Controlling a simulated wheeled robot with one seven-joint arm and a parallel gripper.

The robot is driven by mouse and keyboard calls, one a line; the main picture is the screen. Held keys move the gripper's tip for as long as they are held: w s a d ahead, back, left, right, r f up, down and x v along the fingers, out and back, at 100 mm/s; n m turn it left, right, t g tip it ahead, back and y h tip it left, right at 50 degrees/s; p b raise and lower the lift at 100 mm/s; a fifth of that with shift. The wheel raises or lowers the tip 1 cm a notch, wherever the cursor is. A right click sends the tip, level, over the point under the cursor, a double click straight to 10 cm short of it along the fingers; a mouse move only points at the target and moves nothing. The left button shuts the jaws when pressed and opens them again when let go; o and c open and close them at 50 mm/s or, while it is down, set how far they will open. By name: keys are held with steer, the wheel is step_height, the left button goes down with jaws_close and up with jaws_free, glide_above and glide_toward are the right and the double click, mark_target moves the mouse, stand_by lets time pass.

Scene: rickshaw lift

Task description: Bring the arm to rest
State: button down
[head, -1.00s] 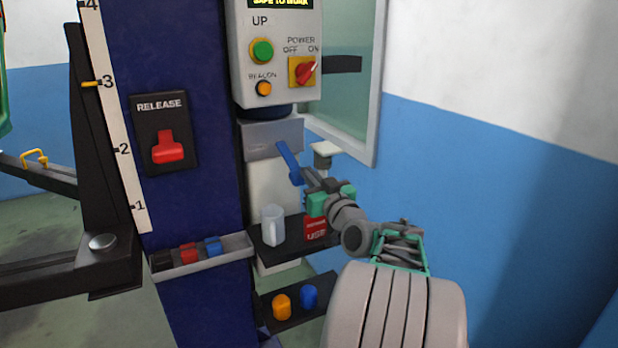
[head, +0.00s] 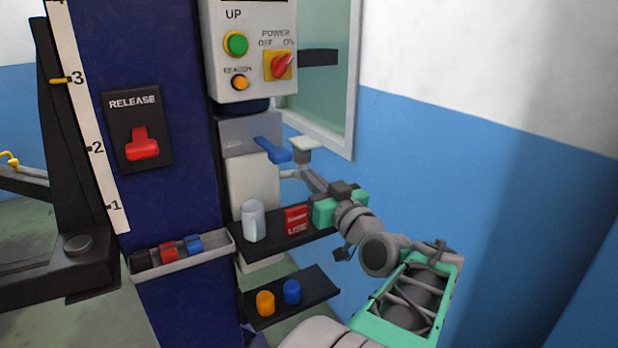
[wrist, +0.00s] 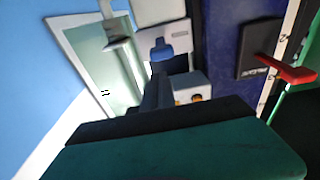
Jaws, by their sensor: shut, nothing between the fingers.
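My gripper (head: 302,172) is shut and empty at the end of my raised arm, in front of the column's right side. Its tip is just below and right of a blue lever (head: 272,151) in the head view, with a small gap apparent. The lever sticks out from a grey box under the control panel and lies nearly level. In the wrist view, the blue lever (wrist: 168,48) is beyond the shut fingers (wrist: 156,92). Whether they touch is hard to tell.
A lower shelf (head: 325,284) holds orange and blue caps. The control panel (head: 250,85) and a window frame are close above. The blue-and-white wall at right leaves open space.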

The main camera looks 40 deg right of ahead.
stand_by(0.4)
steer(key=w+a+f+n+g+y+p, duration=0.1)
steer(key=w+a+f+g+y+p, duration=0.15)
steer(key=a, duration=0.35)
steer(key=w+a+f+n+g+y+p, duration=0.1)
steer(key=a+f+g+p, duration=0.1)
steer(key=a+p, duration=0.35)
steer(key=w+a+f+n+g+y+p, duration=0.1)
steer(key=w+a+f+g+y, duration=0.15)
steer(key=a, duration=0.55)
steer(key=s+a+f+g+h+p, duration=0.2)
steer(key=s+a+g+p, duration=0.5)
steer(key=s+a, duration=0.4)
steer(key=s+g, duration=0.1)
steer(key=s, duration=0.3)
steer(key=shift+f+m+g, duration=0.25)
steer(key=shift+m+g, duration=0.05)
steer(key=shift+g, duration=0.1)
